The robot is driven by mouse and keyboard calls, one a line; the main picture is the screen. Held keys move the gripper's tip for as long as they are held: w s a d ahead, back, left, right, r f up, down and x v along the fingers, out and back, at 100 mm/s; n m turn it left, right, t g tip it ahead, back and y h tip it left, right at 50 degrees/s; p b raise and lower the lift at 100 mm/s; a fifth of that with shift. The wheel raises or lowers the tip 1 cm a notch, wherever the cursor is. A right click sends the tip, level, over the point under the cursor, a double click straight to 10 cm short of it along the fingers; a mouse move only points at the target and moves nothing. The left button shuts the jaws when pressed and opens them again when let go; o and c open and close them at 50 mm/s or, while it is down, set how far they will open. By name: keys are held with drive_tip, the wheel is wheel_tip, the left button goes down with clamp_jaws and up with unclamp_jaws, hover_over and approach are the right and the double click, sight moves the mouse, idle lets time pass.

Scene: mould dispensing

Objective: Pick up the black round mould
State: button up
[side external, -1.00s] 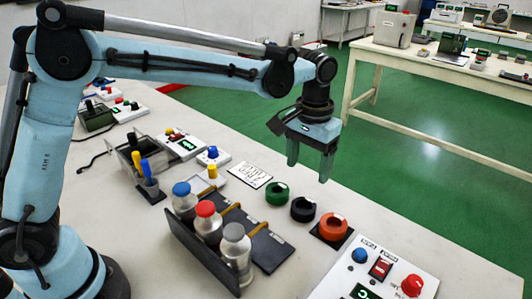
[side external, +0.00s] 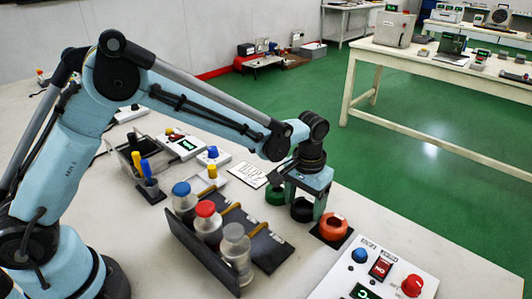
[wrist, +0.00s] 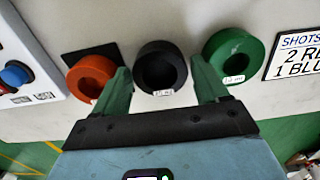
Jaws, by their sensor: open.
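The black round mould (side external: 302,209) stands on the table between the green mould (side external: 275,196) and the orange mould (side external: 333,227). In the wrist view the black mould (wrist: 160,68) is a dark ring with a small white label on its near side. My gripper (wrist: 162,82) is open, with one finger on each side of the black mould. In the side view my gripper (side external: 304,208) is low over the black mould and hides part of it. I cannot tell whether the fingers touch it.
The orange mould (wrist: 92,76) and green mould (wrist: 232,55) stand close to the fingers. A control box (side external: 375,275) with a red knob is at the front right. Bottles with blue, red and grey caps stand in a dark rack (side external: 200,250). A printed card (side external: 249,174) lies behind.

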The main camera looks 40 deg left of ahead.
drive_tip(key=c, duration=0.9)
